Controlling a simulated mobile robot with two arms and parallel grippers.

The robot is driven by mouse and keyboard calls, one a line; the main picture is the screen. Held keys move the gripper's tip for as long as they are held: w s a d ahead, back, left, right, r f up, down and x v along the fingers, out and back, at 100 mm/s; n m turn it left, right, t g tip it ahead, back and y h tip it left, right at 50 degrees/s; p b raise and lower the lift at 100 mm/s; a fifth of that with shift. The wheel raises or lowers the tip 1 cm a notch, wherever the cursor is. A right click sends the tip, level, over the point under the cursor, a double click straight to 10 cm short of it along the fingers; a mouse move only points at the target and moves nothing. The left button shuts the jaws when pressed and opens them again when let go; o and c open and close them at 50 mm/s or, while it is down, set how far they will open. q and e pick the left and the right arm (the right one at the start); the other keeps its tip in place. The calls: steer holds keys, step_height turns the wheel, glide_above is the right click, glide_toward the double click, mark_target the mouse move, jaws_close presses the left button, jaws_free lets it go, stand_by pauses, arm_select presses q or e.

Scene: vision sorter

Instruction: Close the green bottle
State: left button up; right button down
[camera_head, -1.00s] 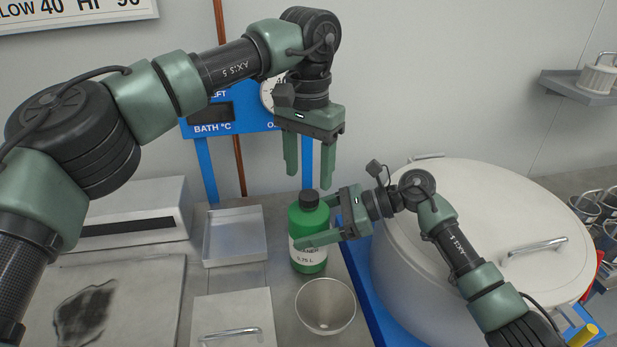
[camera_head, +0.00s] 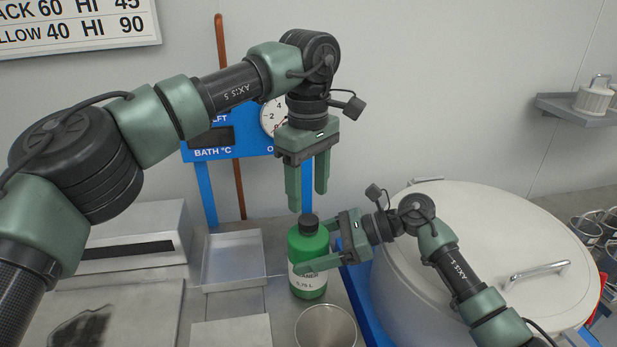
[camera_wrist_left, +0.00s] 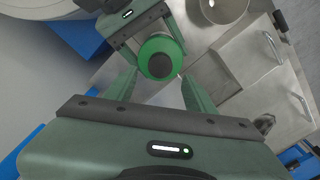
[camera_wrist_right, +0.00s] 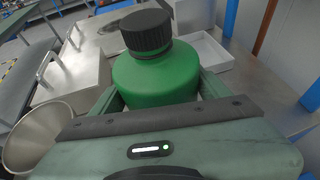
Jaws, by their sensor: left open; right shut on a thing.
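The green bottle (camera_head: 307,247) stands upright on the steel counter with a white label on its front. Its black cap (camera_head: 309,222) sits on the neck; in the right wrist view the cap (camera_wrist_right: 147,32) shows a dark ring below it, and I cannot tell how tight it is. My right gripper (camera_head: 318,250) is shut around the bottle's body from the right. My left gripper (camera_head: 308,203) is open and empty, pointing down just above the cap. The left wrist view shows the cap (camera_wrist_left: 160,66) from above, between and beyond the open fingers.
A metal bowl or funnel (camera_head: 326,328) stands in front of the bottle. A shallow metal tray (camera_head: 234,283) lies to its left. A large pale round vessel (camera_head: 480,215) with a lid handle stands at the right. A blue panel with a dial (camera_head: 272,146) is behind.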

arm_select(q)
steer(key=n, duration=0.4)
steer(key=shift+r+n, duration=0.15)
steer(key=shift+n, duration=0.15)
steer(key=n, duration=0.6)
steer(key=shift+r+n, duration=0.2)
steer(key=shift+n, duration=0.1)
steer(key=n, duration=0.4)
steer(key=shift+r+n, duration=0.1)
steer(key=shift+n, duration=0.2)
steer(key=n, duration=0.4)
steer(key=shift+r+n, duration=0.15)
steer(key=shift+n, duration=0.15)
steer(key=n, duration=0.6)
steer(key=shift+r+n, duration=0.15)
steer(key=shift+n, duration=0.15)
steer(key=n, duration=0.4)
steer(key=shift+r, duration=0.15)
steer(key=n, duration=0.6)
steer(key=shift+r+n, duration=0.15)
steer(key=shift+n, duration=0.15)
steer(key=n, duration=0.4)
steer(key=shift+r, duration=0.1)
